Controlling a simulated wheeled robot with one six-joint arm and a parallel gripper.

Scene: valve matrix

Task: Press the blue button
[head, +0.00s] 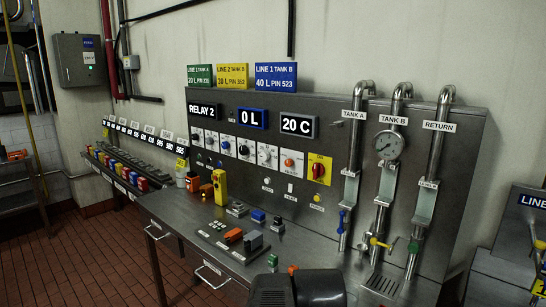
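A blue push button block (258,216) sits on the steel worktop in front of the panel, at the middle of the head view. A darker block (277,224) stands just to its right, and a grey one (237,209) to its left. A small blue spot (220,164) also shows low on the panel face; I cannot tell if it is a button. A dark part of my arm (298,290) shows at the bottom edge, nearer than the buttons and apart from them.
The steel panel (460,160) carries dials, displays and three vertical pipes with a gauge (389,145). A yellow box (219,187) stands upright left of the blue block. Orange and grey switches (234,236) lie in front. Bare worktop (310,240) lies right of the blocks.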

